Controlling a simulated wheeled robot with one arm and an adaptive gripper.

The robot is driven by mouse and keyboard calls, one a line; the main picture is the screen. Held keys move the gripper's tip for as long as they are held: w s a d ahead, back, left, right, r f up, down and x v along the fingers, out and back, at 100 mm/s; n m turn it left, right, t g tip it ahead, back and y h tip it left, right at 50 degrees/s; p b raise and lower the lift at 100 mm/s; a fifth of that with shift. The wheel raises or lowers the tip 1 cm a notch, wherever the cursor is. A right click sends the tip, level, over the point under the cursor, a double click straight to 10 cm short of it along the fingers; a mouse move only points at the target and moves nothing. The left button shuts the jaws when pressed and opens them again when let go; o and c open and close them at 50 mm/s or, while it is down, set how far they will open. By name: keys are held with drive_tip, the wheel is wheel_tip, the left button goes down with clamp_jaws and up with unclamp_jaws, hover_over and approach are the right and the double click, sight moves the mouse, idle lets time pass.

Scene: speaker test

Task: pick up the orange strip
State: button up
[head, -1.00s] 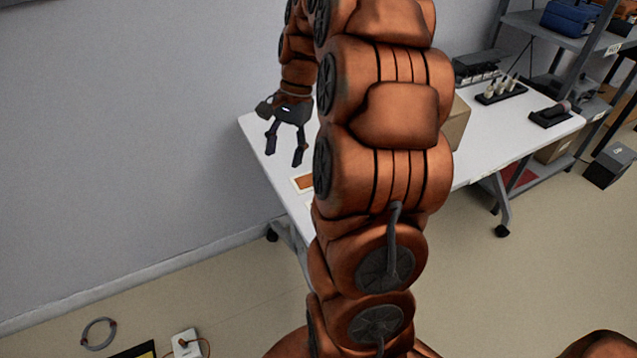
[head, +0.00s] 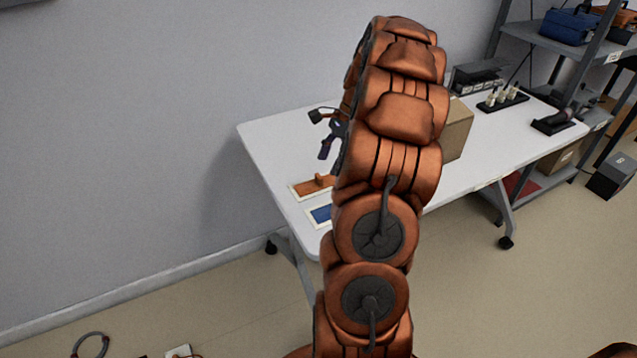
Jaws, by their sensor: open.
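An orange rectangle with a white border (head: 303,190) lies flat near the left front edge of the white table. A small raised orange piece (head: 319,180) shows on it, close to my arm. I cannot tell which of the two is the orange strip. My gripper (head: 332,151) is open above the table, just behind and above the orange rectangle, apart from it. One dark finger shows clearly; the other is partly hidden by my arm. My arm also covers the table to the right of the rectangle.
A blue rectangle with a white border (head: 321,216) lies in front of the orange one. A cardboard box (head: 457,130) stands right of my arm. Black holders (head: 503,98) are at the table's far right. A wall (head: 150,110) runs along the left. The table's back left is clear.

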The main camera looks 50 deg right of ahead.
sight(320, 176)
drive_tip(key=shift+w+a+f, duration=0.25)
drive_tip(key=shift+a+f, duration=0.1)
drive_tip(key=shift+f, duration=0.1)
drive_tip(key=shift+a+x, duration=0.25)
drive_tip(key=shift+x, duration=1.65)
drive_tip(key=shift+w+r, duration=0.1)
drive_tip(key=shift+w, duration=0.05)
drive_tip(key=c, duration=0.8)
